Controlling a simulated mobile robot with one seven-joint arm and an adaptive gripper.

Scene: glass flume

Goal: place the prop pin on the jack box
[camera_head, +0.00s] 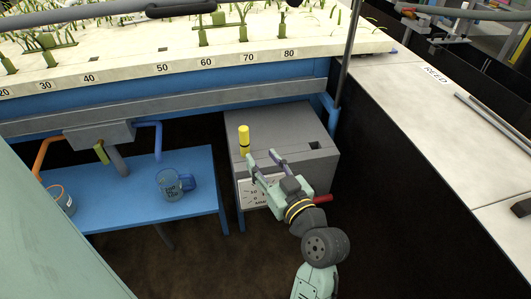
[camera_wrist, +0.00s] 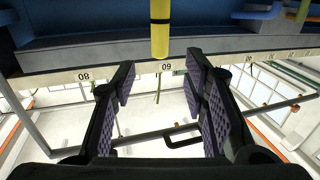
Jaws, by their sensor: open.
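The prop pin, a yellow cylinder with a dark band (camera_head: 244,139), stands upright on top of the grey jack box (camera_head: 290,127), near its left front edge. My gripper (camera_head: 263,159) is open and empty at the front of the box, just in front of the pin and apart from it. In the wrist view the pin (camera_wrist: 160,28) shows at the top middle, beyond the spread purple-padded fingers (camera_wrist: 162,78). My arm hides part of the box's front face.
A blue bench (camera_head: 120,205) on the left holds a glass mug (camera_head: 172,185) and another cup (camera_head: 62,200). The flume's blue beam (camera_head: 170,97) runs behind and above the box. A dark-sided counter (camera_head: 430,110) stands close on the right. The box top is otherwise largely clear, with a dark slot at right.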

